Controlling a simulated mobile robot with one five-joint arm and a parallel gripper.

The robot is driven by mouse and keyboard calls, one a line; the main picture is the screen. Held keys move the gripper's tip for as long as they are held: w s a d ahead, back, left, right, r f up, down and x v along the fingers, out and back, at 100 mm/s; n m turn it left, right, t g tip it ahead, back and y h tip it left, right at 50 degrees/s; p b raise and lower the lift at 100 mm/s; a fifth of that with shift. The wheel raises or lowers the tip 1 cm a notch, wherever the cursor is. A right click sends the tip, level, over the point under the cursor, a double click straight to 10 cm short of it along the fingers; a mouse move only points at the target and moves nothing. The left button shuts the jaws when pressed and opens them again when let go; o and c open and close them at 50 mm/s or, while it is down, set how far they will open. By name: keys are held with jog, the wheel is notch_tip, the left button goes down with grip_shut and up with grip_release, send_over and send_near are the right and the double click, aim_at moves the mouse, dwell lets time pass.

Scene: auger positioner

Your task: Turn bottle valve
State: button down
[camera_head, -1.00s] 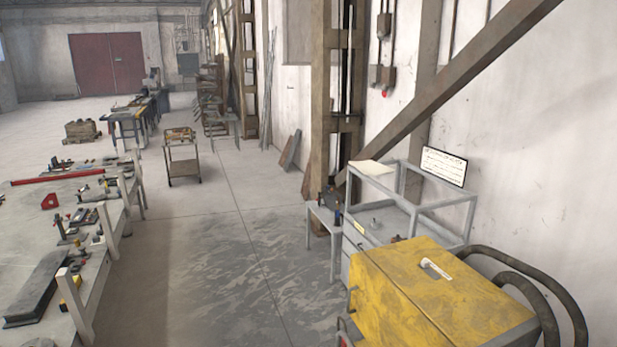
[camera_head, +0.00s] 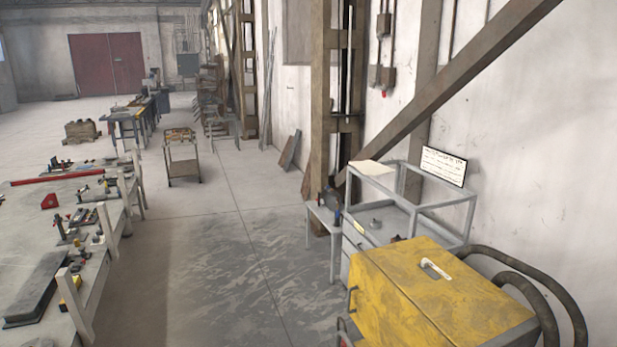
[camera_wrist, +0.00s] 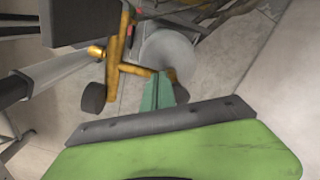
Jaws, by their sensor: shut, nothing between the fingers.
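In the wrist view my gripper (camera_wrist: 164,80) shows as two narrow teal fingers beyond a dark plate and a green body. The fingers are together with nothing between them. Just beyond them is an orange-yellow metal fitting (camera_wrist: 120,70) with a dark rounded knob (camera_wrist: 94,97) at its lower left, which looks like the bottle valve. The finger tips overlap the fitting's right end in the picture; I cannot tell whether they touch it. A pale grey rounded body (camera_wrist: 168,50), perhaps the bottle, lies behind. My gripper and the valve cannot be made out in the head view.
In the head view a yellow machine (camera_head: 420,290) with dark hoses stands at the lower right, beside a grey metal cart (camera_head: 385,220). A long bench (camera_head: 90,215) with tools runs along the left. A small trolley (camera_head: 183,165) stands farther back. The floor between is clear.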

notch_tip(320, 180, up, 6)
jog(key=p, duration=0.6)
